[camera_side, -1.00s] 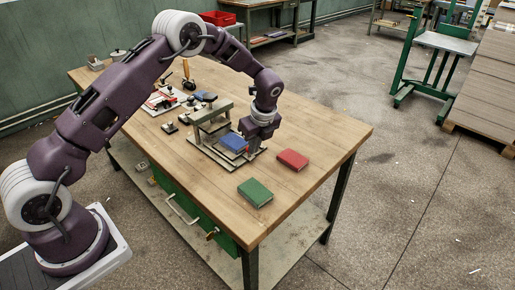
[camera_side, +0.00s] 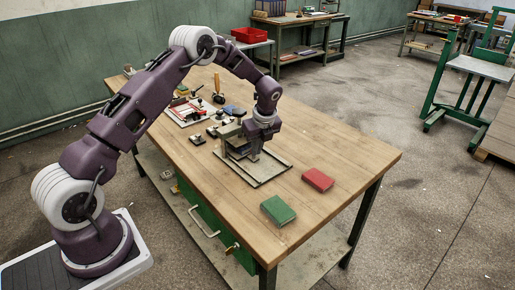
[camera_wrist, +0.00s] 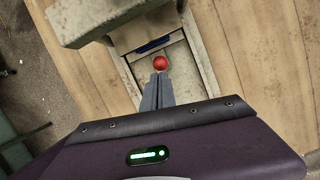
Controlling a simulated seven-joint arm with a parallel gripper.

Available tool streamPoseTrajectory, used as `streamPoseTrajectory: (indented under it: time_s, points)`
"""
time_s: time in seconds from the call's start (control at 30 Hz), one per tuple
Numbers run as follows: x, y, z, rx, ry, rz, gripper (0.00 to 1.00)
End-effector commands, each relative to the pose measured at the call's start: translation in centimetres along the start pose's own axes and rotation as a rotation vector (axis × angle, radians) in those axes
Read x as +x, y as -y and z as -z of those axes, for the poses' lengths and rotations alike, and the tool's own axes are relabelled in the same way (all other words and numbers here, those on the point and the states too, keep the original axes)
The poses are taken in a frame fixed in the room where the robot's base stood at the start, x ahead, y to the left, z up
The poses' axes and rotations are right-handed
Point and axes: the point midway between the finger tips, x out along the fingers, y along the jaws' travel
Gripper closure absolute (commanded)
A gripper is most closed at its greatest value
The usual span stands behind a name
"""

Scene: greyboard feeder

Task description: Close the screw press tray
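The screw press (camera_side: 229,130) stands on the wooden table with its pale base frame (camera_side: 268,181) lying in front of it. In the wrist view, the tray (camera_wrist: 183,72) lies within the base rails, partly under the press beam (camera_wrist: 105,18). A red knob (camera_wrist: 160,63) shows at its near side. A strip of a blue book (camera_wrist: 153,45) shows just beneath the press; the rest is hidden. My gripper (camera_wrist: 159,76) has its fingers together, pointing down at the red knob. I cannot tell whether they touch it. My gripper (camera_side: 256,154) also shows low beside the press in the side view.
A red book (camera_side: 318,180) and a green book (camera_side: 278,210) lie on the table, in front of the press. A white board with small tools (camera_side: 187,112) lies behind it. The table's right part is clear.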

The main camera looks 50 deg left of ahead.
Motion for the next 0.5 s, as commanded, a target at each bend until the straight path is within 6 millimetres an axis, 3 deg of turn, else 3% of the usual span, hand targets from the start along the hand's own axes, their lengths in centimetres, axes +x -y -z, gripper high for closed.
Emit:
streamPoseTrajectory:
  time_s: [0.13,0.3,0.5]
  points:
    - [-2.3,0.3,3.4,0.006,-0.005,0.007,1.00]
    - [-7.5,0.3,3.1,0.003,-0.005,0.011,1.00]
    - [-11.1,0.3,3.2,0.003,-0.007,0.008,1.00]
